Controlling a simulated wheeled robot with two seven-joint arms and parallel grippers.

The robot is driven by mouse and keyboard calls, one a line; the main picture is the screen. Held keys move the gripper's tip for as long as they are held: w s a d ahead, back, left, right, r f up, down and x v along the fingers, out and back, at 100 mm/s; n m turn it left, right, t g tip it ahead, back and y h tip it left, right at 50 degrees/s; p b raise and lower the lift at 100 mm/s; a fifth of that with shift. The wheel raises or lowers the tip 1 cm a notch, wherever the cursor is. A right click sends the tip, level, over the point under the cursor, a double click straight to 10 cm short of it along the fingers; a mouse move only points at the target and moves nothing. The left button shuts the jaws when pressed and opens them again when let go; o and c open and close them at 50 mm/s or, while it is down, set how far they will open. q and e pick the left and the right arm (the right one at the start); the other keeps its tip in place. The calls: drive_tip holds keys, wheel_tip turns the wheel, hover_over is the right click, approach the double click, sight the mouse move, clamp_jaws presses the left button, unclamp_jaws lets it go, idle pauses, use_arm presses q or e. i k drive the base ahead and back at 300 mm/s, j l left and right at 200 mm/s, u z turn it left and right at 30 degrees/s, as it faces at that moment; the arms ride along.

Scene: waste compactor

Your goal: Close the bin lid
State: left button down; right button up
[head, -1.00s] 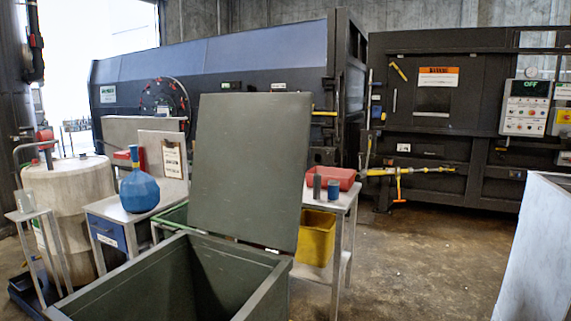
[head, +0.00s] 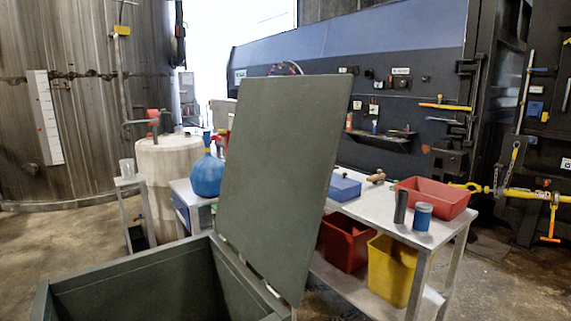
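A dark green bin (head: 130,271) stands in the lower left of the head view, close in front of me. Its top is open, and the inner walls that show are bare. Its lower part is cut off by the picture edge. The flat green lid (head: 280,180) stands up, tilted slightly, along the bin's right side. Neither of my grippers is in view.
A metal table (head: 385,222) right of the lid holds a red tray (head: 436,197), a blue box (head: 344,188) and small cylinders. A red bin (head: 345,243) and a yellow bin (head: 391,270) sit below. A whitish tank (head: 167,170) stands behind left. Floor shows at far left.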

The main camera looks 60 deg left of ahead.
sight(286, 134)
drive_tip(key=i+u, duration=0.25)
drive_tip(key=i, duration=0.15)
drive_tip(key=i+l+u, duration=0.25)
drive_tip(key=i, duration=0.2)
drive_tip(key=i+l+u, duration=0.1)
drive_tip(key=i+u, duration=0.15)
drive_tip(key=i, duration=0.15)
drive_tip(key=i+u, duration=0.15)
drive_tip(key=u, duration=0.35)
drive_tip(key=i+u, duration=0.15)
drive_tip(key=u, duration=0.3)
drive_tip(key=i+l+u, duration=0.15)
drive_tip(key=u, duration=0.35)
drive_tip(key=i+l+u, duration=0.1)
drive_tip(key=u, duration=0.35)
